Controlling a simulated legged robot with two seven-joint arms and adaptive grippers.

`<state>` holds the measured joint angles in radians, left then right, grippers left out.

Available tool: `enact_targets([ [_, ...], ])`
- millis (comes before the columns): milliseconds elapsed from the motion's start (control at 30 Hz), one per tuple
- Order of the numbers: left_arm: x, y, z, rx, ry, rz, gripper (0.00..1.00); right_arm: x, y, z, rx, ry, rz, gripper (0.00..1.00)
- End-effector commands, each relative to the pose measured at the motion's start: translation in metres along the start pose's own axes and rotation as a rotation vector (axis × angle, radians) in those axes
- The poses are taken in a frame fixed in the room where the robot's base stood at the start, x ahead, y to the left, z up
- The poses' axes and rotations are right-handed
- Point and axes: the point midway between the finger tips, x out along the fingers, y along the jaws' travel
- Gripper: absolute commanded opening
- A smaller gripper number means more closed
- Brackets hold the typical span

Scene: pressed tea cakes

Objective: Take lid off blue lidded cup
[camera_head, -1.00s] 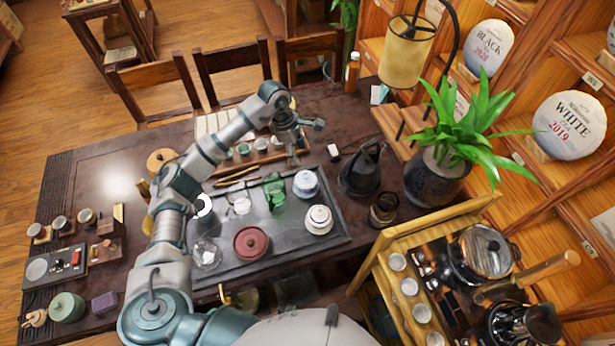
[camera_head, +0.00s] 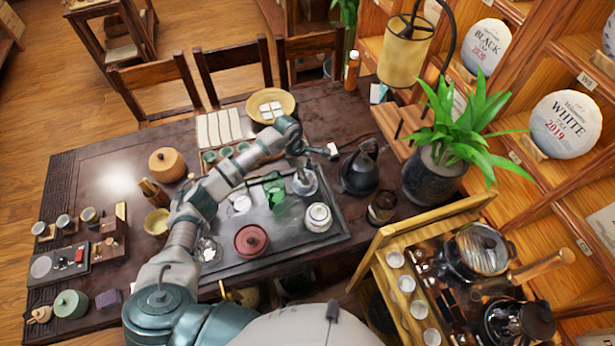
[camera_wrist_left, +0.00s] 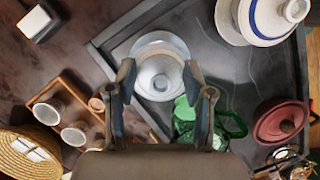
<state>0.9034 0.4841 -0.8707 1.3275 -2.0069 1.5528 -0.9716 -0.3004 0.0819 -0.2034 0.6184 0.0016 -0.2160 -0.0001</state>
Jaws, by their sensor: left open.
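A pale bluish lidded cup (camera_head: 305,184) stands at the back right of the dark tea tray (camera_head: 335,238). Its round lid with a knob is on it and shows in the left wrist view (camera_wrist_left: 160,75). My left gripper (camera_head: 303,166) is open just above this cup. In the left wrist view, the fingertips of my left gripper (camera_wrist_left: 160,80) are on either side of the lid, with nothing gripped; contact cannot be told. A second lidded cup, white with a blue band (camera_wrist_left: 268,18), stands nearby on the tray (camera_head: 318,217). My right gripper is not in view.
A green glass vessel (camera_head: 275,190) is close left of the pale cup. A reddish-brown lidded pot (camera_head: 251,240) sits at the tray's front. A dark kettle (camera_head: 360,170) stands right of the tray. A woven bowl (camera_head: 270,106) is at the back.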

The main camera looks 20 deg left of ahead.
Motion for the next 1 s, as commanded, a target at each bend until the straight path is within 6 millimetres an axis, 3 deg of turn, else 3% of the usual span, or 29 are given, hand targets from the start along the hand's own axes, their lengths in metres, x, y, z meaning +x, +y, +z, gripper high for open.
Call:
enact_targets([
  [67,0.000,0.000,-0.002,-0.001,0.000,0.000,0.49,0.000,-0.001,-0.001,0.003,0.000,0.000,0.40],
  [267,0.000,0.000,-0.004,-0.002,-0.002,-0.001,0.00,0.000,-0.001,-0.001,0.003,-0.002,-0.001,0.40],
  [733,-0.001,0.000,-0.002,-0.004,0.004,-0.005,0.00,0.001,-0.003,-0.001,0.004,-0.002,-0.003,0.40],
  [1000,-0.033,0.001,0.007,0.000,0.001,0.002,0.00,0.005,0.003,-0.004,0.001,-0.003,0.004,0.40],
])
